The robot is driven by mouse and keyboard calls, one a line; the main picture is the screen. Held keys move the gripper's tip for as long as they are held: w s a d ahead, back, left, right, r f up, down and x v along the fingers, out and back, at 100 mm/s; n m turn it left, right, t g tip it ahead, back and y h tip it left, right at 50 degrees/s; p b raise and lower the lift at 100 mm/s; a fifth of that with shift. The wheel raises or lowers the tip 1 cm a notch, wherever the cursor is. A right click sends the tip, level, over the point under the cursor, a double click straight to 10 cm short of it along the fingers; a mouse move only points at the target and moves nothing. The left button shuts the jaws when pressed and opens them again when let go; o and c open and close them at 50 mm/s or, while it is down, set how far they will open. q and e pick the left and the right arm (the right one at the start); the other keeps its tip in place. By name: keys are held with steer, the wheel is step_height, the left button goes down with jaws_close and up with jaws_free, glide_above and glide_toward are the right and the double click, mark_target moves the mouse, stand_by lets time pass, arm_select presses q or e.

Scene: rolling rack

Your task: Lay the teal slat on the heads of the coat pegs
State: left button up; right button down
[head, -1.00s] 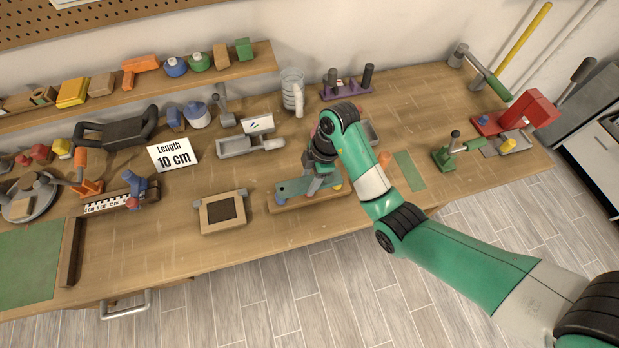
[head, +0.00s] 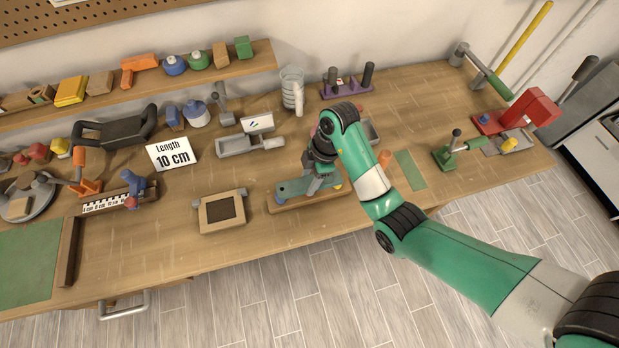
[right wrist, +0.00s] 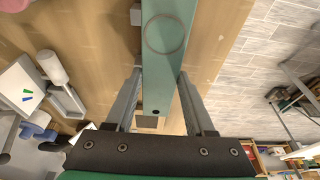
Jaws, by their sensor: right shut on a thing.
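The teal slat (head: 294,187) lies lengthwise just over the peg board (head: 292,206) near the bench's front edge. A blue peg head (head: 280,199) shows at its left end and a yellow one (head: 337,186) at its right end; any others are hidden. My right gripper (head: 318,184) is shut on the slat from above, towards its right part. In the right wrist view, the slat (right wrist: 165,62) runs between the two fingers. I cannot tell whether the slat touches the peg heads. My left gripper is not in view.
A framed wooden block (head: 222,212) sits left of the peg board. A grey tray (head: 238,146) and the length sign (head: 172,153) stand behind it. A green clamp (head: 452,152) and a red press (head: 525,112) are at the right. The bench front between is clear.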

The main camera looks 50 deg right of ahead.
steer(key=shift+f, duration=0.3)
steer(key=shift+c, duration=0.9)
jaws_free()
steer(key=shift+r, duration=0.1)
steer(key=p+v, duration=1.1)
steer(key=shift+r, duration=0.2)
